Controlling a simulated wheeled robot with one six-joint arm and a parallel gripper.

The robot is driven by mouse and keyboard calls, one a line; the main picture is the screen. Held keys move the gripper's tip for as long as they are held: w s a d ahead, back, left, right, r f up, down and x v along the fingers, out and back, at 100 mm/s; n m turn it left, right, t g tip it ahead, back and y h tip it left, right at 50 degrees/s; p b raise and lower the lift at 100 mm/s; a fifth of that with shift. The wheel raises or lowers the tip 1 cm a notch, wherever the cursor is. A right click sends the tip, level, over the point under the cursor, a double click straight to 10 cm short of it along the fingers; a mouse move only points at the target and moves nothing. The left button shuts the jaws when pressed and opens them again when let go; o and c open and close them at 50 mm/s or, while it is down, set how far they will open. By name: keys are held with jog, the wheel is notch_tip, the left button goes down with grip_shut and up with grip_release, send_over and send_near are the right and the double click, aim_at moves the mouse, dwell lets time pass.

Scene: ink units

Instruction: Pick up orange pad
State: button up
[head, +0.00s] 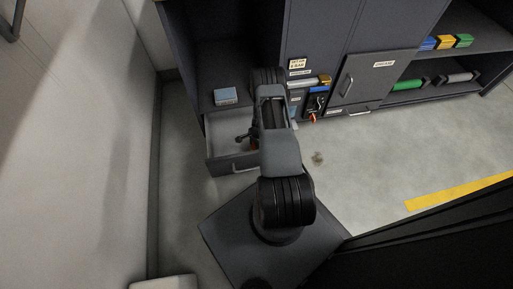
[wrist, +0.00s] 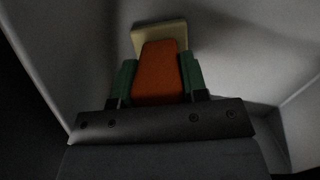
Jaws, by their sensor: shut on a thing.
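The orange pad (wrist: 159,72) is a rounded block in the middle of the wrist view. My gripper (wrist: 160,76) is shut on it, with a green-padded finger at its left side and another at its right. A pale yellowish block (wrist: 159,34) shows just beyond the pad's far end; I cannot tell whether they touch. In the head view my gripper (head: 248,137) is over the open drawer (head: 222,140), partly hidden by my arm. Only a small bit of orange shows there.
The grey cabinet door (head: 372,78) to the right is shut. Green and grey rolls lie on the right shelf, with coloured boxes above. Pale walls surround the pad in the wrist view. The floor at right is mostly clear.

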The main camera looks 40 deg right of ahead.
jog(key=shift+r+p, duration=2.05)
jog(key=shift+r, duration=3)
jog(key=shift+c, duration=0.2)
